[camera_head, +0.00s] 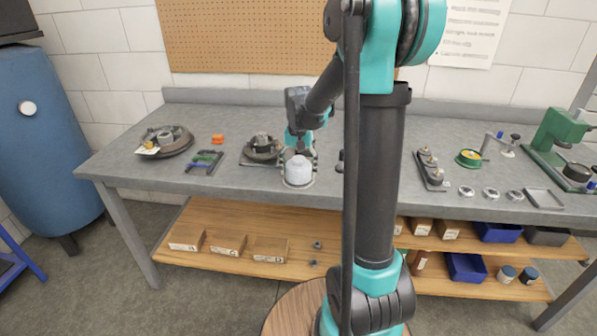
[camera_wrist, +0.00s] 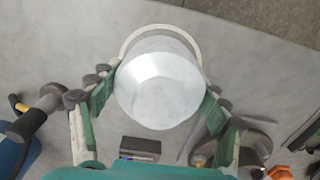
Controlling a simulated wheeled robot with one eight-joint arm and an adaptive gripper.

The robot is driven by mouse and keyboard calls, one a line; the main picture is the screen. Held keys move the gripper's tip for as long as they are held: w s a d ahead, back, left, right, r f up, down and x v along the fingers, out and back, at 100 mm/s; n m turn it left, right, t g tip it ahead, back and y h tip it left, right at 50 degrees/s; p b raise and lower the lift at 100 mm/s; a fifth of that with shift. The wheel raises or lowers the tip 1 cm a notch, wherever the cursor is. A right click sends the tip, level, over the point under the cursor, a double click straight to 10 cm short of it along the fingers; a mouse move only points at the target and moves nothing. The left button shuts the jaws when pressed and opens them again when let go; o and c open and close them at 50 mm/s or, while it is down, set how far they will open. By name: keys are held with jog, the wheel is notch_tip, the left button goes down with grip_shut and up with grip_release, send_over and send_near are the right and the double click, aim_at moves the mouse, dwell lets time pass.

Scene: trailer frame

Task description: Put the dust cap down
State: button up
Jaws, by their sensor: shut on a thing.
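The dust cap, a smooth pale grey-white cup, sits between my gripper's fingers near the front edge of the grey bench in the head view (camera_head: 299,171). It fills the middle of the wrist view (camera_wrist: 160,88). My gripper (camera_head: 299,158) reaches down from above with its green fingers (camera_wrist: 160,80) on both sides of the cap, shut on it. A pale ring (camera_wrist: 135,35) shows around the cap's far side in the wrist view. I cannot tell whether the cap touches the bench or that ring.
A hub assembly (camera_head: 262,147) stands left of my gripper, with a tray (camera_head: 203,162) farther left. A hub on a round plate (camera_head: 165,141) and an orange block (camera_head: 217,139) lie beyond. Silver caps (camera_head: 490,193) and a green press (camera_head: 560,140) stand right. Bare bench (camera_head: 130,165) shows at left.

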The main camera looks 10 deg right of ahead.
aim_at(299, 159)
jog(key=shift+f, duration=0.3)
jog(key=shift+f, duration=0.1)
jog(key=o, duration=1.2)
notch_tip(299, 159, up, 11)
jog(key=shift+f, duration=0.1)
jog(key=shift+s+r, duration=0.15)
jog(key=shift+r, duration=0.4)
jog(key=s+d+f+n+t, duration=0.1)
jog(key=s+d+f+t, duration=0.1)
jog(key=s+f, duration=0.6)
jog(key=s+d+f+n+t, duration=0.2)
jog(key=s+f, duration=0.6)
jog(key=s, duration=0.5)
jog(key=shift+s+f+n, duration=0.25)
jog(key=shift+s+n, duration=0.05)
jog(key=shift+s, duration=0.1)
